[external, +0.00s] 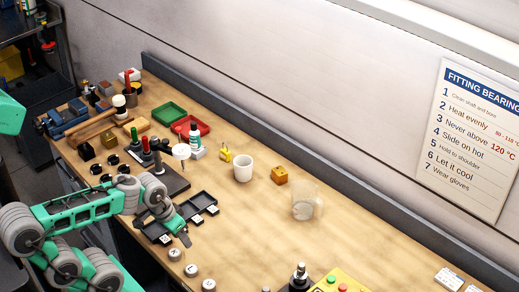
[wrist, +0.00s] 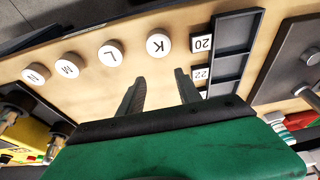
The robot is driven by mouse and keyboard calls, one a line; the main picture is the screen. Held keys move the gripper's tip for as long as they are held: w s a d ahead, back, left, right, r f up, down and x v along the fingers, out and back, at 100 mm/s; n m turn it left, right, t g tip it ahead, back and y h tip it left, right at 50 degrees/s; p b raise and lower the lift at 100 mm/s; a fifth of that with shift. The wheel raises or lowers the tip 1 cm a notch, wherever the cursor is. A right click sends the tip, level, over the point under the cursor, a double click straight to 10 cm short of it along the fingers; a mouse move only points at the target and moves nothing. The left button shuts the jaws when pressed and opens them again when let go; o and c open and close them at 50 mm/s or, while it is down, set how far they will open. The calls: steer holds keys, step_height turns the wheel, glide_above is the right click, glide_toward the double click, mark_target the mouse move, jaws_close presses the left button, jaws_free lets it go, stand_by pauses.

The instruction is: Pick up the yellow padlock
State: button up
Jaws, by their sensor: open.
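A small yellow object (external: 225,153), which looks like the padlock, stands on the bench just left of the white mug in the external view. Its details are too small to make out, and I do not see it in the wrist view. My gripper (external: 184,237) is over the front part of the bench, beside the black compartment tray, well short of the yellow object. In the wrist view my gripper (wrist: 157,84) has its two dark fingers apart with nothing between them.
A black compartment tray (external: 157,231) and round white lettered caps (wrist: 110,54) lie near my gripper. A white mug (external: 243,168), an orange-brown block (external: 279,175) and a clear glass mug (external: 305,203) stand right of the yellow object. A dark stand (external: 171,180) with upright tools is to its left.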

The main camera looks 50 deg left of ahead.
mark_target(225, 151)
steer(key=shift+c, duration=0.4)
